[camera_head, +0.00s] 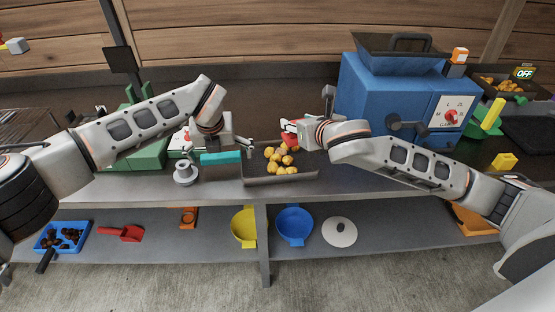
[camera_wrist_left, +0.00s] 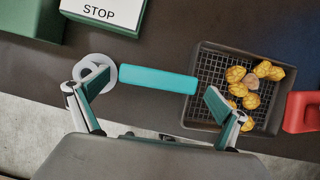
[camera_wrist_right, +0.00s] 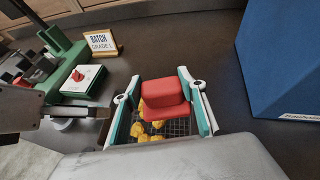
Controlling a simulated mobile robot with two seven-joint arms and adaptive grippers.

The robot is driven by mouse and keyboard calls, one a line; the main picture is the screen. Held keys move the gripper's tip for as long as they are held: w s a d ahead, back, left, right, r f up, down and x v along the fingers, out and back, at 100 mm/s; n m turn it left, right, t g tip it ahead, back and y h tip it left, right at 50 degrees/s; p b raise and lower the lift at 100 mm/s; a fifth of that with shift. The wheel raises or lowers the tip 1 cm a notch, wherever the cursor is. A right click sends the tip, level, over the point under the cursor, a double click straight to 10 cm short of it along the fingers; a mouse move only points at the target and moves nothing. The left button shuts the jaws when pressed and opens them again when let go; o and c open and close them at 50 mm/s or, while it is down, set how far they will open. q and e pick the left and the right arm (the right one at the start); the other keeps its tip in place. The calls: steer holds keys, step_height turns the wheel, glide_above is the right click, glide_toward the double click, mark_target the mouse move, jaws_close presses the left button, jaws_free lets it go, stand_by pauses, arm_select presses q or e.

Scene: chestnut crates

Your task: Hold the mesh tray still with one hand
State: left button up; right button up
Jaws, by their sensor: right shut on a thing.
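The dark mesh tray (camera_head: 258,182) stands on the counter with several yellow-brown chestnuts (camera_head: 281,160) in it. Its wire floor shows in the left wrist view (camera_wrist_left: 208,70). My right gripper (camera_head: 292,137) is shut on the red block-like handle (camera_wrist_right: 165,98) at the tray's right side; the handle also shows in the left wrist view (camera_wrist_left: 300,112).
A grey round piece (camera_head: 185,173) stands left of the teal bar. A STOP box (camera_wrist_left: 105,12) and green equipment (camera_head: 148,153) are behind it. A large blue machine (camera_head: 375,95) stands at the back right. Bowls (camera_head: 294,225) sit on the lower shelf.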

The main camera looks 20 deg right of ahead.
arm_select(q)
steer(key=shift+r, duration=0.1)
steer(key=v, duration=1.1)
steer(key=shift+s+r, duration=0.2)
steer(key=shift+r, duration=0.15)
steer(key=shift+a, duration=0.1)
